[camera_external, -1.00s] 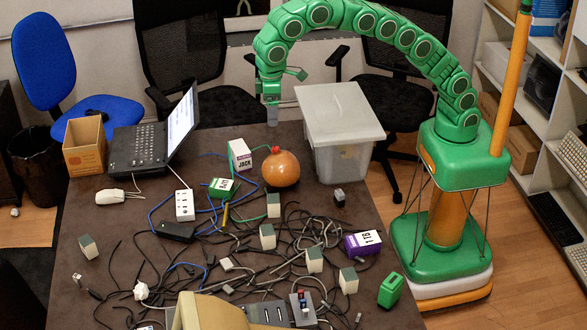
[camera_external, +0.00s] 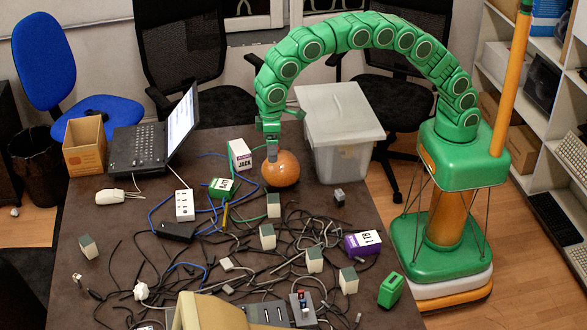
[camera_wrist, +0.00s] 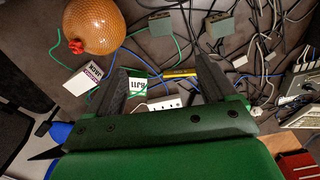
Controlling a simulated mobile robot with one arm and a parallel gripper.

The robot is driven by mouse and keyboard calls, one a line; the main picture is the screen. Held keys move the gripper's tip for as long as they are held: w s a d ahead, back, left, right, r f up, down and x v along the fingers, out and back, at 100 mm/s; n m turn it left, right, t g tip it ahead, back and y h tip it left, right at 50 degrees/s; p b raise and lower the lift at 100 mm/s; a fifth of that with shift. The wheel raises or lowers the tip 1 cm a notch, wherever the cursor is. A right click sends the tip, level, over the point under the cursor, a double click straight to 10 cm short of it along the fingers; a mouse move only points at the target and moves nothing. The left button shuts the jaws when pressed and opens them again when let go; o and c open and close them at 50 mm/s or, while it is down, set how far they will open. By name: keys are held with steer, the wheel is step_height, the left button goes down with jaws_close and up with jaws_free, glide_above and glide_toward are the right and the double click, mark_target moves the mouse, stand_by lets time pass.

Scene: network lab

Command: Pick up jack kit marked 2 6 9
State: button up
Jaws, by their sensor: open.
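A white box with a purple band and the word JACK (camera_external: 240,157) stands on the dark table, left of the orange ball. No 2 6 9 marking can be read on it. It also shows in the wrist view (camera_wrist: 82,78), at the left, outside my fingers. My gripper (camera_external: 272,155) points down, to the right of the JACK box and apart from it, overlapping the ball in the picture. In the wrist view, my gripper (camera_wrist: 160,70) has its fingers spread, with nothing held.
The orange ball (camera_external: 281,169) is close beside my gripper. A small green labelled box (camera_external: 221,188), a white power strip (camera_external: 184,204) and tangled cables lie nearer the front. A laptop (camera_external: 145,145) is at left. A lidded plastic bin (camera_external: 340,112) stands at right.

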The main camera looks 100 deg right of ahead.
mark_target(273, 198)
step_height(273, 198, down, 23)
steer(key=shift+a+f, duration=0.15)
stand_by(0.4)
steer(key=shift+c, duration=0.3)
steer(key=c, duration=1.1)
steer(key=shift+o, duration=0.2)
